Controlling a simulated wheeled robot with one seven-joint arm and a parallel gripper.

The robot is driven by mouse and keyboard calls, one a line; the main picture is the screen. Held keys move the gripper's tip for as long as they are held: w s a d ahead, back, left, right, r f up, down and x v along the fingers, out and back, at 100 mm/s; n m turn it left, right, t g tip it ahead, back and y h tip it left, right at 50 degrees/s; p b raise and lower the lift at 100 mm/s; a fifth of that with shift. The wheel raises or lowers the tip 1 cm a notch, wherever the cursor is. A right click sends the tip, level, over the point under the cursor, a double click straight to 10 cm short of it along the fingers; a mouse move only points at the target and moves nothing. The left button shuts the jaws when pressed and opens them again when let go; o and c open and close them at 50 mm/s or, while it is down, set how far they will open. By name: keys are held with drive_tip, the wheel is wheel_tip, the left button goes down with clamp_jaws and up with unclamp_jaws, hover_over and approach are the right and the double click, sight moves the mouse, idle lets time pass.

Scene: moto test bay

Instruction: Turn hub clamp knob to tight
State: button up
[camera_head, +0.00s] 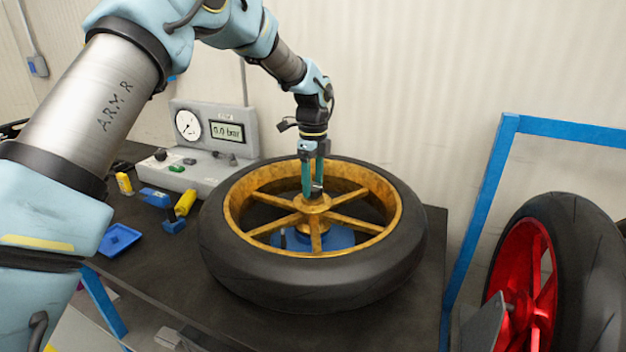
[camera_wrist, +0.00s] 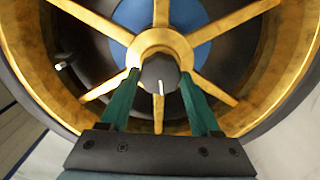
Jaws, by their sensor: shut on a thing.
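The hub clamp knob (camera_wrist: 160,74) is a dark knob with a white pointer line at the centre of a gold-spoked wheel (camera_head: 264,186). In the wrist view the white line points toward the gripper's base. My gripper (camera_head: 314,190) reaches down from above to the hub. Its two green fingers stand on either side of the knob in the wrist view (camera_wrist: 159,82), shut on it. In the head view the knob (camera_head: 317,195) is partly hidden by the fingers. The wheel lies flat with its black tyre (camera_head: 310,285) around the gold rim.
A gauge unit (camera_head: 215,135) reading 0.0 bar stands behind left. A red wheel (camera_head: 525,270) and blue frame (camera_head: 490,180) stand at right.

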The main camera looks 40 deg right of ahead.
sight(312, 186)
drive_tip(key=m+p, duration=0.1)
drive_tip(key=m, duration=0.3)
drive_tip(key=shift+r, duration=0.15)
drive_tip(key=shift+m+p, duration=0.6)
drive_tip(key=shift+m, duration=0.9)
drive_tip(key=o, duration=1.4)
wheel_tip(312, 186, up, 11)
drive_tip(key=b, duration=0.3)
drive_tip(key=shift+f, duration=0.2)
drive_tip(key=shift+a, duration=0.1)
